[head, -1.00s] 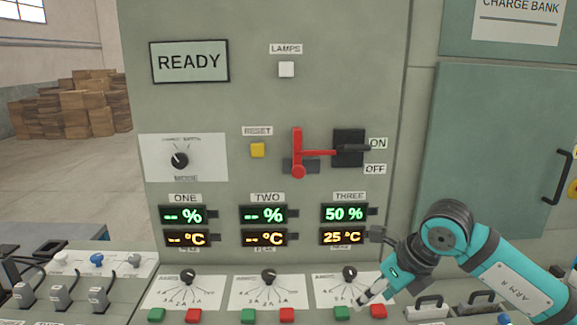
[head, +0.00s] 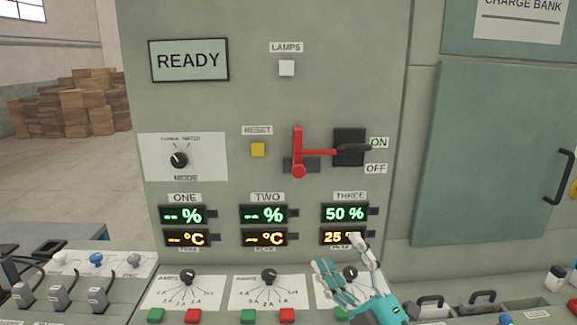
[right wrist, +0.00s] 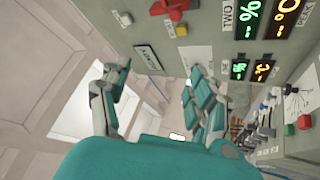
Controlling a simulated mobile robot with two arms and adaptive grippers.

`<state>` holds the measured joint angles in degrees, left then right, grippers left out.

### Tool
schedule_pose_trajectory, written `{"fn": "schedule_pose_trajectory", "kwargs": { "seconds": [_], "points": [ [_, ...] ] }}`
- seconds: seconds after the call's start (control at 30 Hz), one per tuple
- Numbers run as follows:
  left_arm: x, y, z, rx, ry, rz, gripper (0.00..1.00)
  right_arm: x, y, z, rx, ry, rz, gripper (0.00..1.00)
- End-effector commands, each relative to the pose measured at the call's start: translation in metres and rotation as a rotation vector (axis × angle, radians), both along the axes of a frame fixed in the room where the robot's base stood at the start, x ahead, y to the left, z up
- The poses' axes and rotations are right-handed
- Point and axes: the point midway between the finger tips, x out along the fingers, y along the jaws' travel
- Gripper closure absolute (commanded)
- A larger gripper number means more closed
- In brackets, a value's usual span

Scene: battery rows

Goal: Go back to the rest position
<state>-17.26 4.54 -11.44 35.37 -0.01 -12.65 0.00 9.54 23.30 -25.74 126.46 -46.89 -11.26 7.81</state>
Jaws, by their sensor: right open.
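My right gripper (head: 345,268) shows at the lower middle of the head view, in front of the third knob panel and just below the THREE displays. Its fingers are spread open and empty, pointing up. One finger covers part of the orange temperature display (head: 343,237). In the right wrist view its two fingers (right wrist: 155,95) stand wide apart with nothing between them, and the cabinet face is beyond. The gripper hides most of the third panel and its red button. My left gripper is in neither view.
A grey control cabinet (head: 270,110) fills the middle, with a red lever (head: 298,150), a yellow RESET button (head: 257,150) and a mode knob (head: 179,160). Several plugs with cables (head: 60,297) stand at lower left.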

Motion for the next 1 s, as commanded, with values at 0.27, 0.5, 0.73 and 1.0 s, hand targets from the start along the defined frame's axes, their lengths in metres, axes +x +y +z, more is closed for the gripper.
{"fn": "schedule_pose_trajectory", "kwargs": {
  "seconds": [0.27, 0.5, 0.73, 1.0],
  "points": [
    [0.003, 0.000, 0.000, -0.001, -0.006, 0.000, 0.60, -0.027, -0.106, -0.182, 0.421, 0.808, -0.406, 0.38],
    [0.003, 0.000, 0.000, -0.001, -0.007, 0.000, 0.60, -0.120, -0.126, -0.294, 0.540, 1.335, -0.591, 0.38],
    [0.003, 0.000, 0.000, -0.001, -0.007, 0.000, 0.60, -0.195, -0.123, -0.339, 0.566, 1.646, -0.669, 0.38],
    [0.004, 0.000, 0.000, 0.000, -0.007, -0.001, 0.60, -0.246, -0.116, -0.380, 0.562, 1.874, -0.711, 0.38]
  ]
}}
